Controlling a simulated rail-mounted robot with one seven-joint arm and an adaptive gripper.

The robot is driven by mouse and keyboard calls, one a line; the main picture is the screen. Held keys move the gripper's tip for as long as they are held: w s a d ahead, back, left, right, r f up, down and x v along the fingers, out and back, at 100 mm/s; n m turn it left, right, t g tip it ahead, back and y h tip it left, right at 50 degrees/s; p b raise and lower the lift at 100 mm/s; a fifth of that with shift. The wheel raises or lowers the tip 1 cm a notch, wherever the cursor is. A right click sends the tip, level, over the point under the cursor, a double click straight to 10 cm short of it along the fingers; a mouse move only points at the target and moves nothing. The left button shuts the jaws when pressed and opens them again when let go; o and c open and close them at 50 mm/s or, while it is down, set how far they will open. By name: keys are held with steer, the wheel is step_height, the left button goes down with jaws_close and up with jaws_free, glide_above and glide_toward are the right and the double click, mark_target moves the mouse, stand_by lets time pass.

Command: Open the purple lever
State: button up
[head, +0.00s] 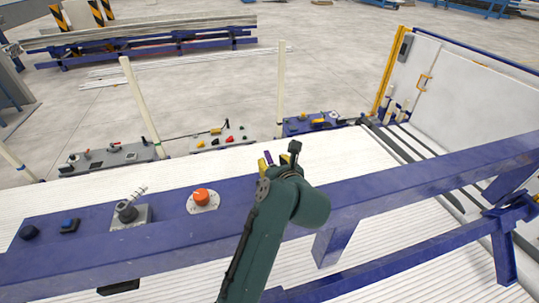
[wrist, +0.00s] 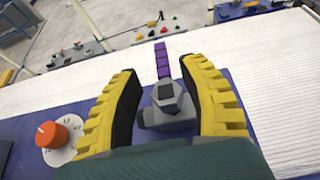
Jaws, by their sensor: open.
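The purple lever (wrist: 161,62) stands out from a grey valve-like body (wrist: 167,105) with a hexagonal cap, mounted on the blue panel. In the wrist view my gripper (wrist: 159,72) is open. Its two yellow ribbed fingers stand on either side of the grey body and the near part of the lever, with visible gaps on both sides. In the head view my arm partly hides the lever, and only a small purple piece (head: 268,157) shows beside the yellow finger of my gripper (head: 263,165).
An orange-red knob (head: 202,196) on a white dial sits left of my gripper, also in the wrist view (wrist: 52,135). Further left are a spring-topped switch (head: 128,211) and blue and dark buttons (head: 70,225). Grey control boxes (head: 110,158) stand beyond the white pipes (head: 345,157).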

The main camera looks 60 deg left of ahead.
mark_target(269, 157)
steer(key=x, duration=0.4)
steer(key=shift+w+a+f, duration=0.1)
steer(key=shift+w+a, duration=0.05)
steer(key=shift+a, duration=0.2)
jaws_close()
